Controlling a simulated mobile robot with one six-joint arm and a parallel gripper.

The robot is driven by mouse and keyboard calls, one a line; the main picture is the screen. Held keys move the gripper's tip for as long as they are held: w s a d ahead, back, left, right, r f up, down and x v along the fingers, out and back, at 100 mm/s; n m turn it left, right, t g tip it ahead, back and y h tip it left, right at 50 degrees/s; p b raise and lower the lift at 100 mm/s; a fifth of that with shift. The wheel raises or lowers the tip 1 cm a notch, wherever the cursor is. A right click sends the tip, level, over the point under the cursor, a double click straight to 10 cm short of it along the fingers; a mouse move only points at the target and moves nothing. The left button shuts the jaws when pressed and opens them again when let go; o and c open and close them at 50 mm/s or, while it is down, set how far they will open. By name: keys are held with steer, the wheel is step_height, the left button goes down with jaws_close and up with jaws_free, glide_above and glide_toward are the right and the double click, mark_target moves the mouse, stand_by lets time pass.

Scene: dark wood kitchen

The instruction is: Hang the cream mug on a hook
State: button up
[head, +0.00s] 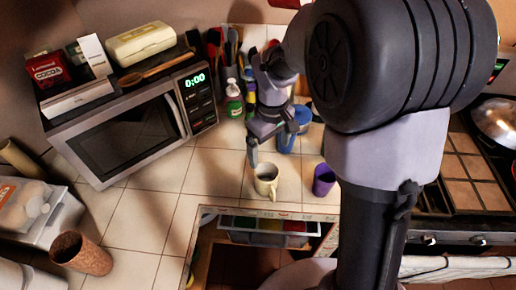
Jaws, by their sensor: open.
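The cream mug (265,185) stands upright on the tiled counter near its front edge, with its open top facing up. Its handle shows on the side nearest the camera. My gripper (266,157) is open, pointing down just above and behind the mug. One finger shows clearly at the mug's upper left; the other is harder to make out. Nothing shows between the fingers, and whether a finger touches the rim cannot be told. I cannot make out a hook in this view.
A purple cup (324,180) stands right of the mug, and a blue container (288,138) stands behind, close to my gripper. A green soap bottle (234,101) and the microwave (130,130) are left. An open drawer (265,225) lies below the counter edge. Tiles left of the mug are clear.

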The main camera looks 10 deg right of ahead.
steer(key=b, duration=0.3)
glide_toward(268, 173)
steer(key=s+a+f, duration=0.1)
steer(key=s+f, duration=0.2)
steer(key=f+b, duration=0.1)
steer(key=f, duration=0.2)
steer(key=f+b, duration=0.1)
steer(key=f, duration=0.1)
steer(key=shift+s+a+f+b, duration=0.1)
steer(key=shift+s+f+b, duration=0.1)
steer(key=shift+s+b, duration=0.1)
steer(key=shift+r, duration=0.1)
steer(key=shift+c, duration=1.3)
steer(key=c, duration=1.6)
steer(key=shift+o, duration=0.2)
steer(key=shift+r, duration=0.2)
step_height(268, 173, up, 3)
steer(key=shift+r+p, duration=0.15)
steer(key=shift+p, duration=0.85)
steer(key=s+a, duration=0.2)
steer(key=s, duration=0.5)
steer(key=s+a+r+p, duration=0.1)
steer(key=s+a, duration=0.1)
steer(key=s, duration=0.6)
steer(key=shift+s+r, duration=0.15)
steer(key=shift+s, duration=0.1)
